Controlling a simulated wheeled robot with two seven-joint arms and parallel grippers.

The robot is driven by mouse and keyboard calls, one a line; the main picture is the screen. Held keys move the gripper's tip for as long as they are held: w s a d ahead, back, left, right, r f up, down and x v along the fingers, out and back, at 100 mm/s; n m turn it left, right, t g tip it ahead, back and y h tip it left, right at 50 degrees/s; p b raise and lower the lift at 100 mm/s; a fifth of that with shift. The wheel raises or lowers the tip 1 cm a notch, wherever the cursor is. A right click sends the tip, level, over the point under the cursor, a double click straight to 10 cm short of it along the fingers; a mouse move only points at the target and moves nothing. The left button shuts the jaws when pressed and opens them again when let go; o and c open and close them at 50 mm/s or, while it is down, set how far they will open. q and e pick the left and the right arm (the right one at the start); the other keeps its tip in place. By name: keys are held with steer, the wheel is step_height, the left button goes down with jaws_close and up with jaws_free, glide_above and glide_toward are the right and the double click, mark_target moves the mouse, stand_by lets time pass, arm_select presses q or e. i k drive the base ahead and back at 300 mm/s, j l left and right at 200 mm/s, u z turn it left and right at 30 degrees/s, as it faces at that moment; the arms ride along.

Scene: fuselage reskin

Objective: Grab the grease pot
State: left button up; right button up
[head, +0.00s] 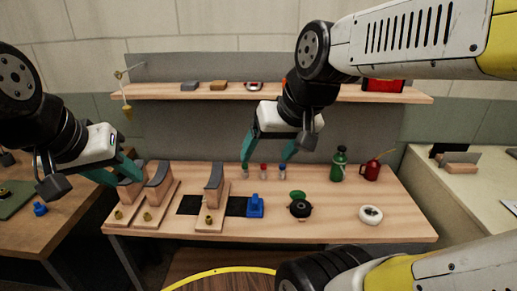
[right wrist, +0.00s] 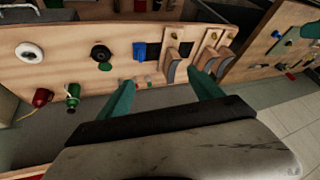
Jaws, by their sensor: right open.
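A round black pot (head: 300,209), which looks like the grease pot, stands on the workbench right of centre. A green lid-like piece (head: 298,194) is just behind it. The pot also shows in the right wrist view (right wrist: 101,53), left of the fingers. My right gripper (head: 266,160) is open and empty above the back of the bench, behind and left of the pot; its spread teal fingers show in the right wrist view (right wrist: 163,90). My left gripper (head: 120,182) is at the bench's left end by the grey curved pieces; its finger gap is unclear.
A blue block (head: 255,206) stands left of the pot, and a white ring (head: 371,214) lies to its right. A green bottle (head: 338,165) and red oil can (head: 372,170) stand behind right. Small vials (head: 264,171) stand below my right gripper. A shelf (head: 210,94) runs above.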

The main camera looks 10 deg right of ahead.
mark_target(337, 173)
steer(key=z, duration=1.35)
steer(key=i+l, duration=0.1)
steer(key=l, duration=0.3)
steer(key=i+l, duration=0.15)
steer(key=l, duration=0.2)
steer(key=i+l+u, duration=0.1)
steer(key=l, duration=0.3)
steer(key=i+l, duration=0.1)
steer(key=l, duration=0.25)
steer(key=l+u, duration=0.1)
steer(key=u, duration=0.35)
steer(key=l+u, duration=0.1)
steer(key=u, duration=0.3)
steer(key=l+u, duration=0.1)
steer(key=u, duration=0.35)
steer(key=l+u, duration=0.1)
steer(key=u, duration=0.3)
steer(key=l+u, duration=0.1)
steer(key=l, duration=0.2)
steer(key=i+l+u, duration=0.15)
steer(key=l, duration=0.2)
